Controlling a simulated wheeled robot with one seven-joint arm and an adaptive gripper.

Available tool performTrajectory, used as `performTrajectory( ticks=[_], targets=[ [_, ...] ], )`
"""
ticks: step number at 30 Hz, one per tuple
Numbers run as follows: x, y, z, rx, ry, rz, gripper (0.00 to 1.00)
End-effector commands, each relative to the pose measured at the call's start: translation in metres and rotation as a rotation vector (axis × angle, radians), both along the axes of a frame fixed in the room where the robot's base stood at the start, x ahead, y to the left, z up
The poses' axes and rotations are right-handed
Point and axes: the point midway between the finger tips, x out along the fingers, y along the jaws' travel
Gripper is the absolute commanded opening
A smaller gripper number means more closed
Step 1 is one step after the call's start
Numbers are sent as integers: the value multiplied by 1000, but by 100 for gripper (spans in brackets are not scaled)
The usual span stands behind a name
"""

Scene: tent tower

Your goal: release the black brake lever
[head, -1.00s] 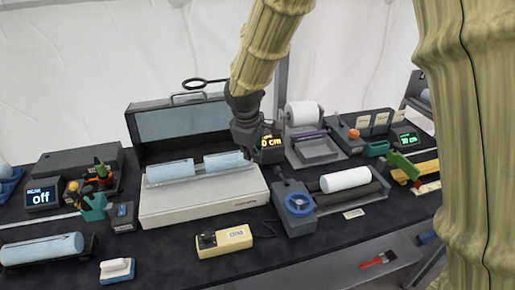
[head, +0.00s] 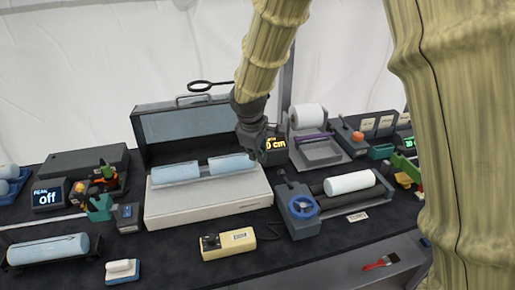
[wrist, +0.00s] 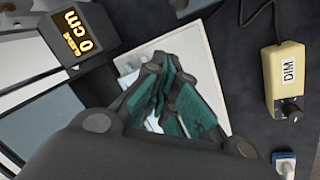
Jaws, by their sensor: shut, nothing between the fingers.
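A grey roller unit (head: 299,220) with a blue handwheel (head: 303,207) stands right of centre in the head view. A small black upright part (head: 283,176) on its back left corner looks like the brake lever, but it is too small to be sure. A white roll (head: 350,183) lies on the unit's dark rollers. My gripper (head: 252,152) is shut and empty. It is above the right end of the pale light box (head: 210,212), left of and behind the black part. In the wrist view my gripper's teal fingertips (wrist: 160,78) are together; no lever can be made out there.
A yellow DIM control box (head: 228,244) is in front of the light box. A 0 cm display (head: 274,145) stands close behind my gripper. A paper-roll stand (head: 318,148) is behind the roller unit.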

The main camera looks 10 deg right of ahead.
Motion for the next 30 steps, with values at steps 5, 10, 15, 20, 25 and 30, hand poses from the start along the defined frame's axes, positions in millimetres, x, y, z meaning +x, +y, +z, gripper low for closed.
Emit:
performTrajectory(
  ticks=[5,10,15,20,25,30],
  targets=[
    [5,-3,-23,-2,4,2,0],
    [10,-7,-42,-2,3,1,0],
    [7,-14,-47,0,1,0,0],
    [-6,-27,-43,-2,1,0,0],
    [-13,-33,-41,0,0,1,0],
    [-15,-35,-42,0,0,1,0]
  ],
)
